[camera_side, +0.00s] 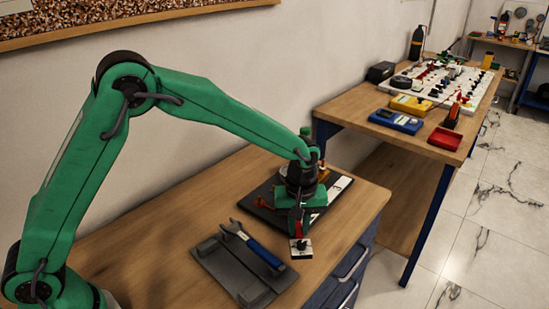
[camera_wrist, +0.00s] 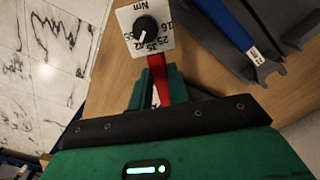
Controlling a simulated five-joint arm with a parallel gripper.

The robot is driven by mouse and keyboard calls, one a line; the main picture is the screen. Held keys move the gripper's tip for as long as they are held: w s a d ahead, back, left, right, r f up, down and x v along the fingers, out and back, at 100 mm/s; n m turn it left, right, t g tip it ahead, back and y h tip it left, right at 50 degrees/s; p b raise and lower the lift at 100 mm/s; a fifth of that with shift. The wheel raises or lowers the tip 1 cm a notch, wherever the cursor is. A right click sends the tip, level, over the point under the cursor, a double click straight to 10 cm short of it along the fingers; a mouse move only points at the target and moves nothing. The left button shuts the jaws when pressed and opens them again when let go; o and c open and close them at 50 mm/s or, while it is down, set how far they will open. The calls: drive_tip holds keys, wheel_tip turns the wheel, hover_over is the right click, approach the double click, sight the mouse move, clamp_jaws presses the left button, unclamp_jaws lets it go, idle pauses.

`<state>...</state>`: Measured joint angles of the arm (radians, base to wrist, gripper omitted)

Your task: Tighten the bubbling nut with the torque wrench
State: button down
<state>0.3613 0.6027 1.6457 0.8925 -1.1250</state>
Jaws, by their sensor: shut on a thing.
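My gripper (camera_side: 298,212) is shut on the red handle of a tool with a square white dial plate, which I take to be the torque wrench (camera_side: 300,247). In the wrist view the plate (camera_wrist: 155,27) shows "Nm", several numbers and a black knob. Its white pointer faces down and left; the exact setting is hard to read. The red handle (camera_wrist: 160,80) runs between my jaws (camera_wrist: 158,95). The gripper is over the front edge of a black board (camera_side: 262,195) with red and brass-coloured fittings. My arm hides part of that board; I cannot make out a bubbling nut.
A grey rack (camera_side: 215,258) in front holds a blue-handled tool (camera_side: 262,251); both show in the wrist view. The wooden bench top (camera_side: 150,225) is clear at left. A second bench stands behind at right with a red tray (camera_side: 445,138) and meters.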

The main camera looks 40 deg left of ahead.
drive_tip(key=shift+s+a+m, duration=0.7)
drive_tip(key=shift+s+m, duration=0.2)
idle(1.5)
drive_tip(key=shift+s+a+m, duration=0.3)
drive_tip(key=shift+a+m, duration=0.15)
drive_tip(key=shift+a, duration=0.05)
drive_tip(key=shift+s+a+m, duration=0.25)
drive_tip(key=shift+a+m, duration=0.2)
idle(1.5)
drive_tip(key=shift+w+d+n, duration=0.35)
drive_tip(key=shift+w+n, duration=0.05)
idle(0.3)
drive_tip(key=shift+w+d+n, duration=0.35)
drive_tip(key=shift+d+n, duration=0.15)
drive_tip(key=shift+d, duration=0.05)
idle(0.7)
